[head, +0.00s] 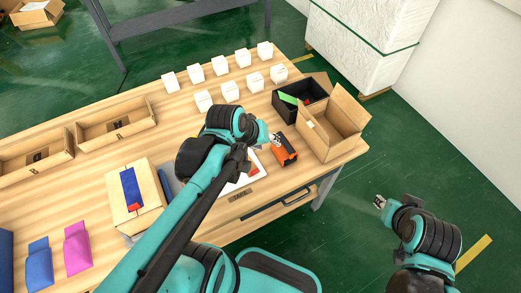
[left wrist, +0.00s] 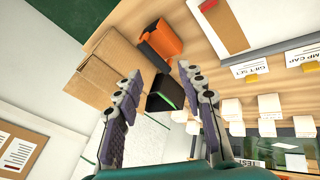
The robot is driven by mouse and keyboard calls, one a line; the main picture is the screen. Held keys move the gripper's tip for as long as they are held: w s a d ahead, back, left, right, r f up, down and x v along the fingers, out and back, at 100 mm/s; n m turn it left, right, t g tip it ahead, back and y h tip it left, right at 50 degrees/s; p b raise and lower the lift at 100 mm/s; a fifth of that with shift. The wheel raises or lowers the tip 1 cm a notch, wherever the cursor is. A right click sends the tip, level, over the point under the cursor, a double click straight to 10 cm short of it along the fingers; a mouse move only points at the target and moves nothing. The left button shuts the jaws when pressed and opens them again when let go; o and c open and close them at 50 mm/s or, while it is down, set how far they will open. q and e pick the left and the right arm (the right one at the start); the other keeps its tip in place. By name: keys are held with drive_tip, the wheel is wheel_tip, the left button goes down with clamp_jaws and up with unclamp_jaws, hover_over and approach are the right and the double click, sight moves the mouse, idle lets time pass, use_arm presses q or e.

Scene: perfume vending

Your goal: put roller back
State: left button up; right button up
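An orange and black tool (head: 284,148), which looks like the roller, lies on the wooden table near its front right edge. It shows at the top of the left wrist view (left wrist: 160,40). My left gripper (head: 275,138) is just left of it in the head view. In the left wrist view my left gripper (left wrist: 160,73) has its fingers spread, with nothing between them; the orange tool lies beyond the fingertips. My right gripper (head: 379,202) hangs over the floor right of the table, away from the tool; its finger opening is too small to judge.
An open cardboard box (head: 331,125) stands right of the tool. Several small white boxes (head: 230,91) stand farther back. A white sheet (head: 257,167) lies by the front edge, partly behind my left arm.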

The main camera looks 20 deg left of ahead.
use_arm(q)
drive_tip(key=shift+s+r+m+t+y, duration=0.2)
drive_tip(key=shift+s+r+m+y, duration=0.1)
drive_tip(key=shift+s+m, duration=0.6)
drive_tip(key=shift+s+r+m+t+y, duration=0.2)
drive_tip(key=shift+s+m+y, duration=0.1)
drive_tip(key=shift+s+m, duration=0.6)
drive_tip(key=shift+s+r+m+t+y, duration=0.2)
drive_tip(key=shift+s+m+y, duration=0.1)
drive_tip(key=shift+s+m, duration=0.6)
